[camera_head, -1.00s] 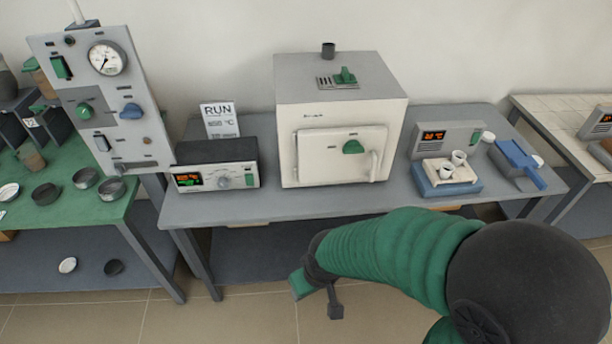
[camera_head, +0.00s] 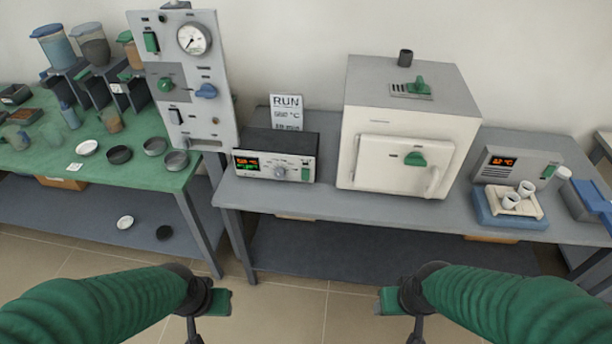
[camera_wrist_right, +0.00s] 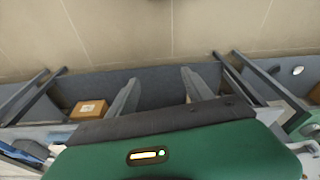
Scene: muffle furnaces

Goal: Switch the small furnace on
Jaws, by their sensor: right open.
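The small furnace (camera_head: 407,130) is a cream box with a grey top on the grey table; its front door, with a green knob (camera_head: 415,159), looks shut. Left of it stands a control box (camera_head: 275,160) with a lit orange and green display, a round dial and a green switch (camera_head: 305,174). The switch's position is too small to tell. My right gripper (camera_head: 415,334) hangs in front of the table, low and away from the furnace; its fingers are apart and empty in the right wrist view (camera_wrist_right: 160,80). My left gripper (camera_head: 195,334) hangs at the lower left, its fingertips cut off.
A RUN card (camera_head: 287,112) stands behind the control box. A panel (camera_head: 187,80) with a gauge and knobs stands left, beside a green table (camera_head: 65,165) with dishes and jugs. Right of the furnace are a lit grey device (camera_head: 517,165) and a blue tray (camera_head: 482,216) with cups.

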